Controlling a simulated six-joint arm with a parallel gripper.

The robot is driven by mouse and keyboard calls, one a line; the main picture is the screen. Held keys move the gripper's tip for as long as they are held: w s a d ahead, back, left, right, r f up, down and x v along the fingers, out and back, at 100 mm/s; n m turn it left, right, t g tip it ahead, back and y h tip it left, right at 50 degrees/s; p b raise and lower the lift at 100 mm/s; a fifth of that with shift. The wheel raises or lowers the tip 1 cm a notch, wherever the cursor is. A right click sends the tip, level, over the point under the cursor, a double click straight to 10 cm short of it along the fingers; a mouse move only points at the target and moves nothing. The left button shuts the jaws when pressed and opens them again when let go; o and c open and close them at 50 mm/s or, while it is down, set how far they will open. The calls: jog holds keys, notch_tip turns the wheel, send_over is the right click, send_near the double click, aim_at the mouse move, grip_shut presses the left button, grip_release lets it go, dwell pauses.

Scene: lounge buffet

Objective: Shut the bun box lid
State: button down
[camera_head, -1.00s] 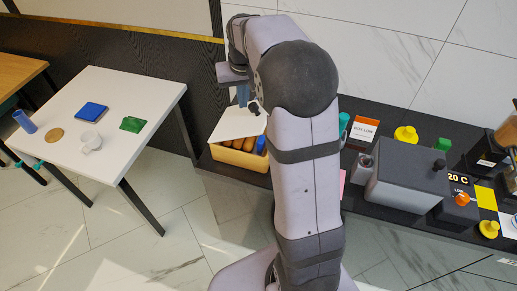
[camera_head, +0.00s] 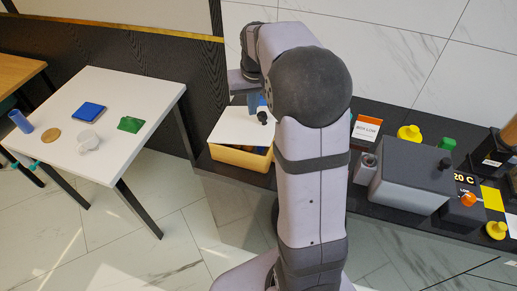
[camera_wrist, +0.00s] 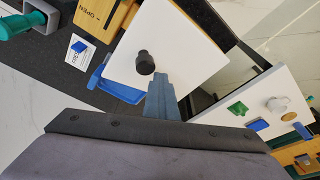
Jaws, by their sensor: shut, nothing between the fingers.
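The bun box (camera_head: 240,158) is a yellow box on the dark counter, left of my arm in the head view. Its white lid (camera_head: 236,127) with a black knob (camera_head: 262,117) covers the top, and the buns are hidden. I cannot tell whether the lid sits flush. In the wrist view, the lid (camera_wrist: 185,45) and knob (camera_wrist: 145,62) are large and near. My gripper (camera_wrist: 160,82) is shut and empty, its blue fingertips close beside the knob; contact is unclear. It also shows behind the knob in the head view (camera_head: 254,105).
A blue object (camera_wrist: 113,88) shows at the lid's left edge in the wrist view. A card (camera_head: 366,132) and a grey machine (camera_head: 408,178) stand right of my arm. A white table (camera_head: 110,165) with small items stands left, across a floor gap.

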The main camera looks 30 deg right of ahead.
aim_at(259, 114)
jog(key=shift+s+d, duration=0.1)
jog(key=shift+d, duration=0.05)
jog(key=shift+s+d+f+b, duration=0.3)
jog(key=shift+f+b, duration=0.2)
jog(key=shift+f, duration=0.1)
jog(key=shift+s+d+f+b, duration=0.2)
jog(key=shift+d+f+b, duration=0.05)
jog(key=shift+f+b, duration=0.3)
jog(key=shift+f, duration=0.1)
